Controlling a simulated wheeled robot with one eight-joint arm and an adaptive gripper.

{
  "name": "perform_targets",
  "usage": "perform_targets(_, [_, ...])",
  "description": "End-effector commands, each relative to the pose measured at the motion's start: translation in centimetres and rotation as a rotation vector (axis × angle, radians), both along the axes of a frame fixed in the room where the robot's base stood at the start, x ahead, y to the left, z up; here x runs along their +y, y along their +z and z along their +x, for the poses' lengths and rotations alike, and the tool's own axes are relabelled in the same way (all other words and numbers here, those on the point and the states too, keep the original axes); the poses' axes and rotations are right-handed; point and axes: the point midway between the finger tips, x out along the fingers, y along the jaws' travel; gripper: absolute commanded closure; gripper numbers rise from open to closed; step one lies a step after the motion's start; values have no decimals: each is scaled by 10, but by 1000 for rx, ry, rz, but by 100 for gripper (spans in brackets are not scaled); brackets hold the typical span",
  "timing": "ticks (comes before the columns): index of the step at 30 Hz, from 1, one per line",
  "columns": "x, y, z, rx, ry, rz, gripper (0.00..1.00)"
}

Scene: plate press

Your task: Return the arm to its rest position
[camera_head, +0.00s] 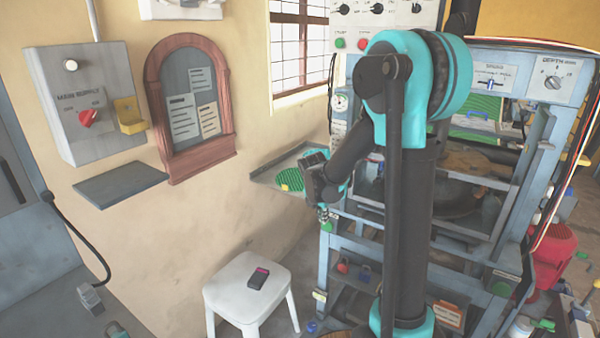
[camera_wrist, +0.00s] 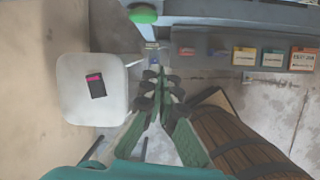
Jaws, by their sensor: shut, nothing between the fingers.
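My gripper (camera_wrist: 159,76) shows in the wrist view with its fingers together and nothing between them. It points down over the floor, between a white stool and a wooden barrel. In the head view my teal and black arm stands in front of the blue-grey press frame (camera_head: 352,232). The arm is bent, with its wrist hanging left of the upright links. My fingertips are hard to make out there, near the green-topped shelf.
The white stool (camera_head: 233,291) carries a dark phone-like device (camera_head: 258,278); the stool also shows in the wrist view (camera_wrist: 112,112). The wooden barrel (camera_wrist: 235,145) is at lower right there. A small wall shelf (camera_head: 118,184) juts out at left. A red container (camera_head: 556,250) stands at right.

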Motion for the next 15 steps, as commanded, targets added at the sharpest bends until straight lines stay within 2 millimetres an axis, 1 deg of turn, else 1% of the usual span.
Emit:
perform_targets(1, [-7, 3, -13, -18, -88, 36, 100])
perform_targets(7, [-27, 11, -70, -109, -566, 236, 100])
perform_targets(15, [-46, 8, -147, -203, -1236, 508, 100])
